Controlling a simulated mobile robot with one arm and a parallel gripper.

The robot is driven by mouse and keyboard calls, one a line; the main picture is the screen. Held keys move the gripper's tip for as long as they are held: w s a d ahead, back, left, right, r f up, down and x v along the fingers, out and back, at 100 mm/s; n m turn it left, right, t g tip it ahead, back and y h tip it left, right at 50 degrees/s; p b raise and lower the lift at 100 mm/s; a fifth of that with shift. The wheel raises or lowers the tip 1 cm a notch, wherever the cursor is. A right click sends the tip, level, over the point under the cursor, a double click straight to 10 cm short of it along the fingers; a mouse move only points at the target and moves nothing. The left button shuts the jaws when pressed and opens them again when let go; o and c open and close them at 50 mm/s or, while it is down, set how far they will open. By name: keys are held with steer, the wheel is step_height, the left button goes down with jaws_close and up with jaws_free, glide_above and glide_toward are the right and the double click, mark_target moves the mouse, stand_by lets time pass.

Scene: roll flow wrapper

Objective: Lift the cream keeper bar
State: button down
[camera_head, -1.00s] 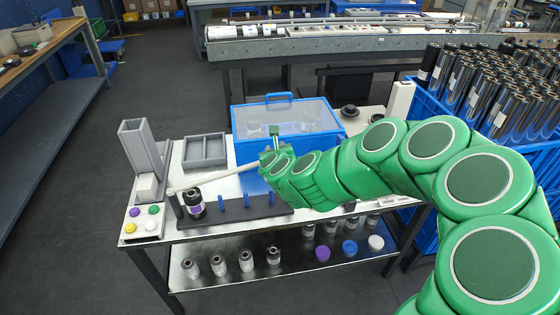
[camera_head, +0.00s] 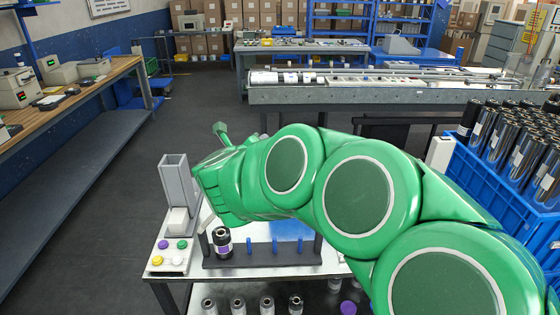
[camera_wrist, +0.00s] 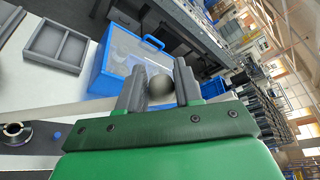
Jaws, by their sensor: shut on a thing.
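The cream keeper bar (camera_wrist: 75,108) stretches left from my gripper (camera_wrist: 160,88) in the wrist view, with a short stretch to the right of the fingers. My gripper is shut on it, with a dark round knob (camera_wrist: 160,87) between the fingers. In the head view only a pale end of the bar (camera_head: 206,216) shows; my arm hides the rest and the fingers. The dark stand (camera_head: 262,253) with a black roll (camera_head: 222,242) and blue pegs (camera_head: 275,246) is on the bench below; I cannot tell the bar's exact height over it.
A grey upright holder (camera_head: 176,184) and a button box (camera_head: 170,257) stand at the bench's left. A blue clear-lidded box (camera_wrist: 115,75) and a grey divided tray (camera_wrist: 56,46) are close by in the wrist view. Blue crates of dark rolls (camera_head: 500,180) stand right.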

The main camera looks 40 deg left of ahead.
steer(key=s+a+r+n+t, duration=0.1)
steer(key=s+a+r+n, duration=0.1)
steer(key=s+a+r, duration=0.2)
steer(key=shift+s+a+r+n, duration=0.25)
steer(key=shift+s+a+n, duration=0.15)
steer(key=shift+s+a, duration=1.1)
steer(key=c, duration=0.8)
jaws_free()
steer(key=shift+c, duration=0.2)
steer(key=shift+s, duration=0.1)
steer(key=v, duration=0.7)
steer(key=shift+s, duration=0.35)
